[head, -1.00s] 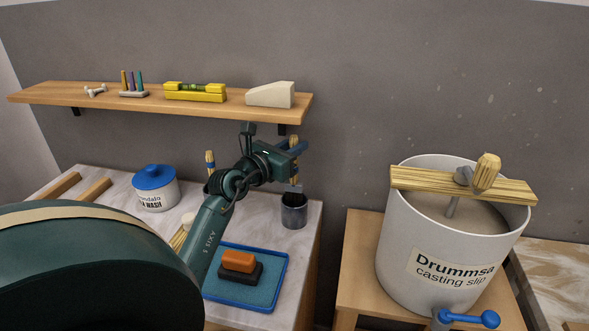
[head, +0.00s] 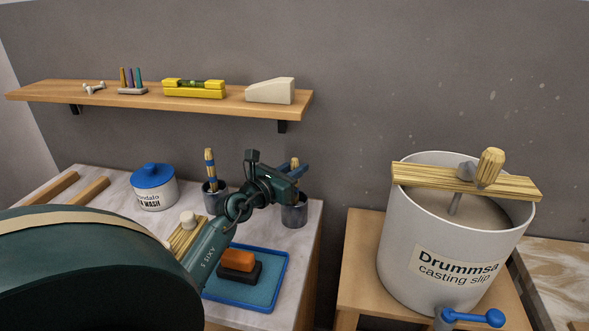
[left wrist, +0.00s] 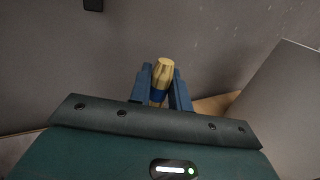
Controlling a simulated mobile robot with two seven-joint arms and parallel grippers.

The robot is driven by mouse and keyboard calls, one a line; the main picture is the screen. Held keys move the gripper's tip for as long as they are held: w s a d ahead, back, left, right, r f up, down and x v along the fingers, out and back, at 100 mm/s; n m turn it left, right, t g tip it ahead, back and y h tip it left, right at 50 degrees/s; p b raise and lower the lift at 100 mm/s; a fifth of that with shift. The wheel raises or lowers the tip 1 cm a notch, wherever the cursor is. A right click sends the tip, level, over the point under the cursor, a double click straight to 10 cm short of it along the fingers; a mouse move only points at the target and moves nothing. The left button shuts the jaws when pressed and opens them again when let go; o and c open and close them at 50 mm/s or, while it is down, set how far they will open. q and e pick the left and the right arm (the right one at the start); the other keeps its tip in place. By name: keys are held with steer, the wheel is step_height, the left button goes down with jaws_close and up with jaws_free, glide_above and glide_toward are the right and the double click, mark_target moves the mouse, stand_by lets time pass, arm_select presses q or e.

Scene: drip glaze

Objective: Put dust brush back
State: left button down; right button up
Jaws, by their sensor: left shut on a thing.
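My left gripper (head: 297,170) is shut on the dust brush, whose wooden handle end (head: 295,161) shows between the blue fingers. In the left wrist view the tan handle (left wrist: 162,74) with a blue band stands between the fingers. The brush looks roughly upright. A dark grey cup (head: 294,215) is directly below the gripper. The brush's lower end is hidden, so I cannot tell how far it is inside the cup. A second cup (head: 213,200) to the left holds another wooden brush (head: 209,163) with blue bands. My right gripper is not in view.
A blue tray (head: 245,300) with an orange-topped block (head: 238,261) lies in front. A blue-lidded jar (head: 154,190) stands at left. A shelf (head: 225,104) runs above. A large slip bucket (head: 440,245) stands on the right, with a gap between the tables.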

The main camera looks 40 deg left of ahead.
arm_select(q)
steer(key=c, duration=1.6)
jaws_free()
steer(key=shift+c, duration=0.2)
steer(key=o, duration=0.3)
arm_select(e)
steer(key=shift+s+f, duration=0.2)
arm_select(q)
steer(key=shift+o, duration=0.2)
steer(key=shift+r+p, duration=0.25)
steer(key=shift+p, duration=0.05)
steer(key=s+b, duration=0.2)
steer(key=s, duration=1)
steer(key=shift+d, duration=0.2)
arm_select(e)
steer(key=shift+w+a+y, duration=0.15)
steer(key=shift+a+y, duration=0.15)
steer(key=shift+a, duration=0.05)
arm_select(q)
steer(key=shift+f, duration=0.1)
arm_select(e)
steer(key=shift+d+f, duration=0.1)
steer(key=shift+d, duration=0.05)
